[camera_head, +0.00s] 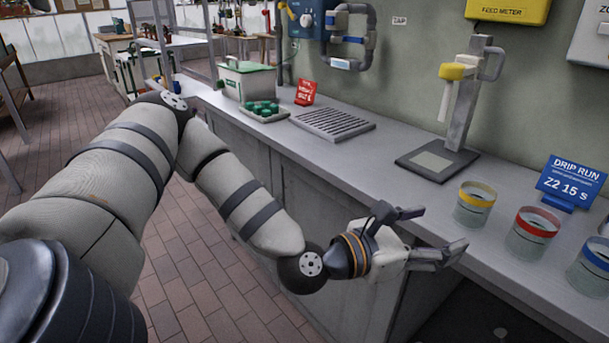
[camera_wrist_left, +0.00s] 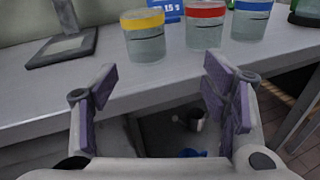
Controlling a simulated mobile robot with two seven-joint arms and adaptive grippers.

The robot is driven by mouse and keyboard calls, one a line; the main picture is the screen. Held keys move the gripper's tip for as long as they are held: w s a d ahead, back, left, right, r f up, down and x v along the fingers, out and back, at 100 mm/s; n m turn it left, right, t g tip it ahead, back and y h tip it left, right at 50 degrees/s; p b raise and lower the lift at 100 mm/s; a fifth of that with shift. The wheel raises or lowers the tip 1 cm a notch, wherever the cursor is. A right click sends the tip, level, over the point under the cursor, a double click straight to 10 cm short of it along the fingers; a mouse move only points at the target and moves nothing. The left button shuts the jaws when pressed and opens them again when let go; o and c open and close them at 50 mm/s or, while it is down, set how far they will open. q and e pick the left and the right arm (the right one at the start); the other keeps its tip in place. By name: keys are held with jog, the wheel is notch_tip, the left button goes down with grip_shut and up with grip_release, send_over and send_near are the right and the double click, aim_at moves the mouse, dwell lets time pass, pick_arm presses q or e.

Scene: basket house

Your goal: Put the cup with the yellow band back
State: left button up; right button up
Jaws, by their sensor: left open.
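The cup with the yellow band (camera_head: 474,205) stands upright on the grey counter (camera_head: 390,138), left of the cup with the red band (camera_head: 532,235). In the left wrist view the yellow-banded cup (camera_wrist_left: 144,38) is ahead of the fingers, just left of centre. My left gripper (camera_head: 442,230) is open and empty at the counter's front edge, short of the cup and not touching it. Its two fingers (camera_wrist_left: 165,105) are spread wide in the wrist view. My right gripper is not in view.
A cup with a blue band (camera_head: 591,268) and a blue sign (camera_head: 570,182) stand to the right. A yellow-handled stand on a dark base (camera_head: 438,160) is behind left. A drain grate (camera_head: 333,123), green pieces on a tray (camera_head: 263,113) and a white-green box (camera_head: 246,82) lie farther left.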

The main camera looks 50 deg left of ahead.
pick_arm(q)
jog(key=s+d+f+m+g, duration=0.4)
jog(key=s+f+m+g, duration=0.2)
jog(key=s+f+m, duration=0.35)
jog(key=s+d+f+m+g, duration=0.4)
jog(key=s+f+m+g, duration=0.15)
jog(key=s+f, duration=0.6)
jog(key=s+a+f+m+g+y, duration=0.2)
jog(key=s+a+m, duration=0.3)
jog(key=s+m, duration=0.3)
jog(key=s+a+f+m+g+y, duration=0.3)
jog(key=s+a+f+m+g, duration=0.1)
jog(key=s, duration=0.7)
jog(key=shift+a+f+m+g+y+p, duration=0.3)
jog(key=shift+a+m+g, duration=0.25)
jog(key=shift+a+m, duration=1)
jog(key=shift+d+m, duration=0.35)
jog(key=shift+d, duration=0.05)
